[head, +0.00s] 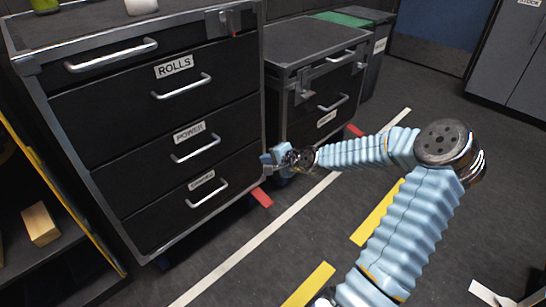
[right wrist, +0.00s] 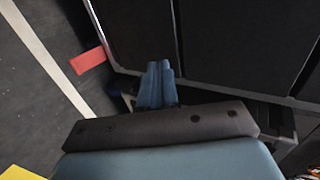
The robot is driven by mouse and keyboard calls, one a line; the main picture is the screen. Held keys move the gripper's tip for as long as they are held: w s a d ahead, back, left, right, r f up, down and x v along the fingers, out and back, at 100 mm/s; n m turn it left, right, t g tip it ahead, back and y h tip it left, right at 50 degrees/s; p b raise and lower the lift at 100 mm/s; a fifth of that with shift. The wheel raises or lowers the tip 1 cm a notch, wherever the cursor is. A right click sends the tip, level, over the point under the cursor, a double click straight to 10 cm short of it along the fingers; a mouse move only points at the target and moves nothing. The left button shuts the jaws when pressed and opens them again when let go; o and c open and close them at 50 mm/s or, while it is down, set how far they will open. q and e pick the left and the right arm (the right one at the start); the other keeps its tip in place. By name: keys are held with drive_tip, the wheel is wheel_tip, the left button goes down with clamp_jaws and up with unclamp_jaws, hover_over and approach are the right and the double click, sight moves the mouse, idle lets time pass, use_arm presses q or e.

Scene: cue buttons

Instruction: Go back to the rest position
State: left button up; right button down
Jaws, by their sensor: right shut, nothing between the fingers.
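My right arm comes in from the lower right of the head view, bent at the elbow, in pale blue ribbed sleeves. My right gripper (head: 268,160) is at its far end, in front of the gap between two black drawer cabinets. In the right wrist view its two blue fingers (right wrist: 158,68) lie together, shut, with nothing between them. They point toward dark cabinet fronts; whether they touch anything I cannot tell. My left gripper is not in view. No buttons can be made out.
The large drawer cabinet (head: 160,115) stands at left, with the smaller cabinet (head: 310,85) to its right. A shelf with a wooden block (head: 40,223) is at far left. Dark floor (head: 300,235) with white and yellow lines lies open. Grey cabinets (head: 513,60) stand at upper right.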

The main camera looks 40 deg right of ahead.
drive_tip(key=s+a+f+n+g+y+p, duration=0.1)
drive_tip(key=s+a+f+n+g+y, duration=0.15)
drive_tip(key=a, duration=0.55)
drive_tip(key=s+a+f+n+g+y+p, duration=0.15)
drive_tip(key=a+f, duration=0.25)
drive_tip(key=a, duration=0.4)
drive_tip(key=s+a+f+n+g+y+p, duration=0.1)
drive_tip(key=s+a+f+n, duration=0.2)
drive_tip(key=a, duration=0.5)
drive_tip(key=s+a+f+n+g+h, duration=0.1)
drive_tip(key=s+a+f+n+g, duration=0.2)
drive_tip(key=s, duration=0.4)
drive_tip(key=s+a+f+n+g+p, duration=0.1)
drive_tip(key=s+a+f+n+g, duration=0.2)
drive_tip(key=s+a+f+n, duration=0.2)
drive_tip(key=s+f, duration=0.1)
drive_tip(key=s, duration=0.2)
drive_tip(key=shift+a+h, duration=0.4)
